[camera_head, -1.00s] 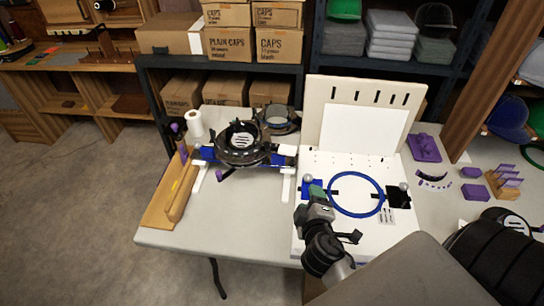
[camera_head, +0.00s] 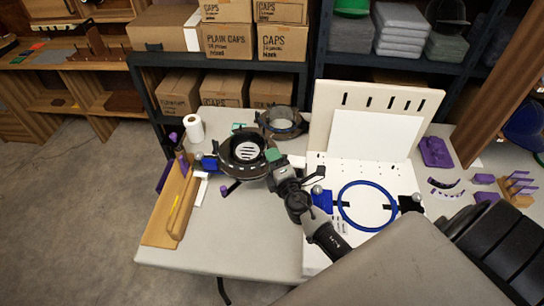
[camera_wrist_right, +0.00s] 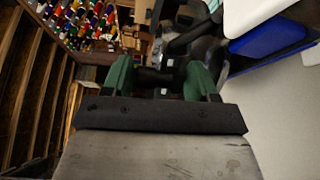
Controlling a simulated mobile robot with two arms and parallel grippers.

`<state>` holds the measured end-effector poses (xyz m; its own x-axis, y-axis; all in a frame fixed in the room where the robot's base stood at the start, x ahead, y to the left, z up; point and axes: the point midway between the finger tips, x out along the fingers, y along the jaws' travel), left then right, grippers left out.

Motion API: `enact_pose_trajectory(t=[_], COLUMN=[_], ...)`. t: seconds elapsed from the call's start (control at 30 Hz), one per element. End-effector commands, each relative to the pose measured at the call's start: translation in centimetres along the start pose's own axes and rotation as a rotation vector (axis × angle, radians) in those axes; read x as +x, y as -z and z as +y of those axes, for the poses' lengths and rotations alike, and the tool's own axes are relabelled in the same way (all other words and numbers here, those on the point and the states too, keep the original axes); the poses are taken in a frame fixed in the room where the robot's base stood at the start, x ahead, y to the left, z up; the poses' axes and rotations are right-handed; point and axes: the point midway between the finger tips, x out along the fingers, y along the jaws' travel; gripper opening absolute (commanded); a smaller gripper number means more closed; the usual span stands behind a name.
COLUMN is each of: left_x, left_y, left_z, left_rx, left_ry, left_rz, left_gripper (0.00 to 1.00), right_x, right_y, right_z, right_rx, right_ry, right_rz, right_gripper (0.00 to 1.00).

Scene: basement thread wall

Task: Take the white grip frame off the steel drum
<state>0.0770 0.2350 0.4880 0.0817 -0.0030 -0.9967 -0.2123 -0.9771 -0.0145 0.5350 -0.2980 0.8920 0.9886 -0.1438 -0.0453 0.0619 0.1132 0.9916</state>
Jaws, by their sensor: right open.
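A black ring-shaped unit (camera_head: 228,163) stands on the table, with a pale slotted piece (camera_head: 246,151) in its middle. I cannot tell for certain which parts are the white grip frame and the steel drum. My right gripper (camera_head: 274,158) is at the unit's right side and hides part of it. In the wrist view its green fingers (camera_wrist_right: 158,76) are apart, with a dark bar showing between or just behind them. I cannot tell whether they touch it. My left gripper is not in view.
A second dark ring (camera_head: 283,123) stands just behind. A wooden rack (camera_head: 180,205) is to the left, beside a white roll (camera_head: 194,128). A white board (camera_head: 360,215) with a blue hoop (camera_head: 343,205) lies right. The table's front middle is clear.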

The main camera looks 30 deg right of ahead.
Motion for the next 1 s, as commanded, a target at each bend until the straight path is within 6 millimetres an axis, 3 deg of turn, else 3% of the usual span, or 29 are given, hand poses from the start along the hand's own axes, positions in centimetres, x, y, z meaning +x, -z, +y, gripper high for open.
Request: enact_pose_trajectory(t=[0.13, 0.5, 0.8, 0.97, 1.0], left_x=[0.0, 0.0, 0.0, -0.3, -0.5], left_y=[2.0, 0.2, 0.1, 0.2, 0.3], left_z=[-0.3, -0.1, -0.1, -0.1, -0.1], left_rx=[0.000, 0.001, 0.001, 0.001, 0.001], left_ry=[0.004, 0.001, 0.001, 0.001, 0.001], left_rz=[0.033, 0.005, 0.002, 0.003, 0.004], left_gripper=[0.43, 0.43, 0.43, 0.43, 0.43], right_x=[1.4, 1.9, 1.9, 1.9, 1.9], right_y=[0.0, 0.0, 0.0, -0.1, -0.1], right_z=[0.0, 0.0, 0.0, 0.5, 0.7], right_rx=[0.000, 0.000, 0.000, 0.000, 0.000], right_ry=[0.000, 0.001, 0.000, -0.004, -0.004], right_rz=[0.000, 0.000, -0.001, -0.002, -0.002], right_gripper=[0.59, 0.59, 0.13, 0.10, 0.04])
